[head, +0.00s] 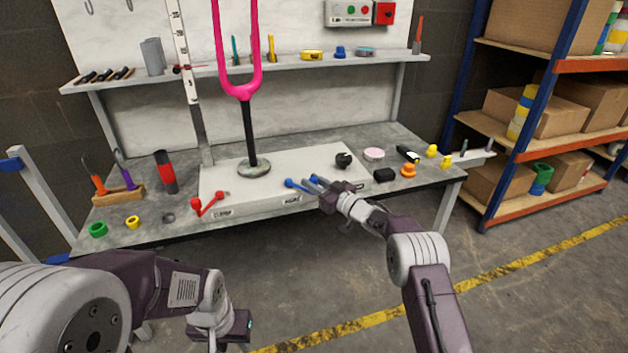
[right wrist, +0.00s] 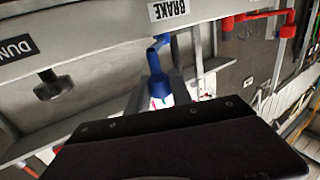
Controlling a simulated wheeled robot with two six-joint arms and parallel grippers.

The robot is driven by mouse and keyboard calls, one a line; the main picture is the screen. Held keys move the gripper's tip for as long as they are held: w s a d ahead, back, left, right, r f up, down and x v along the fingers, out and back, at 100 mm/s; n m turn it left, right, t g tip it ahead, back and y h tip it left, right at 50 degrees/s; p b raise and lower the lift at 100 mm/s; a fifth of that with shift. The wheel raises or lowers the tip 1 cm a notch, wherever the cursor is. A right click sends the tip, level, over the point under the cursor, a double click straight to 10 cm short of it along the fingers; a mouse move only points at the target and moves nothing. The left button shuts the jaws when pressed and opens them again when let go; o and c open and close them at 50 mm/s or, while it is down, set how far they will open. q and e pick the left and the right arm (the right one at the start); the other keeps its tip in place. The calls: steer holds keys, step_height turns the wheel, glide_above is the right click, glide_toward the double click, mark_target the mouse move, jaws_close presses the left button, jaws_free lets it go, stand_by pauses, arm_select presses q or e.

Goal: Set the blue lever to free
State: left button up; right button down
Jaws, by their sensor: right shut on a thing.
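The blue lever (head: 291,184) is at the front edge of the pale base box (head: 235,180) on the bench, above a small label. No "free" mark is readable. My left gripper (head: 236,326) hangs low in front of the bench, away from the lever; its finger opening is not clear.
A red lever (head: 207,206) is left of the blue one on the same box. A black knob (head: 343,160) is to the right. A pink fork (head: 241,85) stands on a black post behind. Small parts, including a black block (head: 384,175), lie on the bench's right side.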

steer(key=shift+w+r, duration=0.1)
steer(key=shift+r, duration=0.1)
steer(key=c, duration=1.4)
jaws_free()
steer(key=shift+c, duration=0.2)
steer(key=o, duration=0.3)
steer(key=shift+f, duration=0.15)
steer(key=shift+d+f, duration=0.1)
steer(key=b+v, duration=0.9)
steer(key=b, duration=0.6)
